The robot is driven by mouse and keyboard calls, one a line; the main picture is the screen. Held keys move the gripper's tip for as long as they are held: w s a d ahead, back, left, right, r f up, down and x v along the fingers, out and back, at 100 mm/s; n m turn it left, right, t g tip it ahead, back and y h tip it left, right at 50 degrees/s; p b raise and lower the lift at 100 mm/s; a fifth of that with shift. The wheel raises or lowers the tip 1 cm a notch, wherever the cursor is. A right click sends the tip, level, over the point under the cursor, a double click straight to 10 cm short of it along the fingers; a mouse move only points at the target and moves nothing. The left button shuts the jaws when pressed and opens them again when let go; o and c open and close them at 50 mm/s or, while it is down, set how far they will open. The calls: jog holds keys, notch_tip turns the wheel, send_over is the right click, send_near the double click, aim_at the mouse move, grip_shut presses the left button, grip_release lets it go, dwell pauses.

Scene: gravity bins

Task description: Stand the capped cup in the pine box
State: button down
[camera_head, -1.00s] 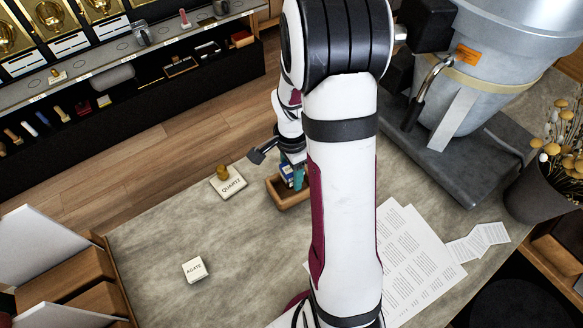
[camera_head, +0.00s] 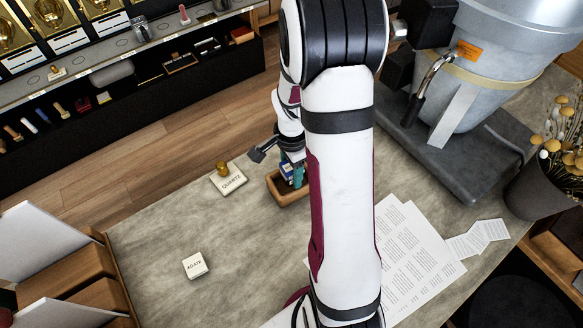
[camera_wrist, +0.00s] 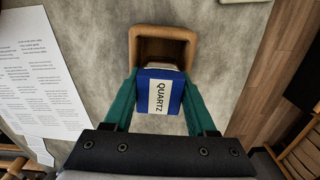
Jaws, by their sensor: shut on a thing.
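My gripper (camera_wrist: 160,92), with teal fingers, is shut on a blue boxy thing (camera_wrist: 154,104) with a white label reading QUARTZ; I take it for the capped cup. A pale edge shows at its far end. In the head view its blue and white side (camera_head: 287,172) shows at the pine box. The pine box (camera_wrist: 165,31) is a small open wooden box with a dark inside, and it also shows in the head view (camera_head: 291,202), partly hidden by my arm. The held thing overlaps the box's near side in the wrist view. I cannot tell whether its base touches the box floor.
A QUARTZ plaque (camera_head: 232,182) with a golden knob lies left of the box. A white AGATE block (camera_head: 195,265) lies on the table's left. Printed sheets (camera_head: 415,255) lie to the right. A large grey machine (camera_head: 470,120) stands at the back right.

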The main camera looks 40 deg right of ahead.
jog(key=shift+f, duration=0.1)
jog(key=shift+c, duration=0.6)
grip_release()
jog(key=shift+c, duration=1.2)
jog(key=shift+c, duration=0.8)
notch_tip(320, 180, up, 16)
jog(key=shift+f, duration=0.1)
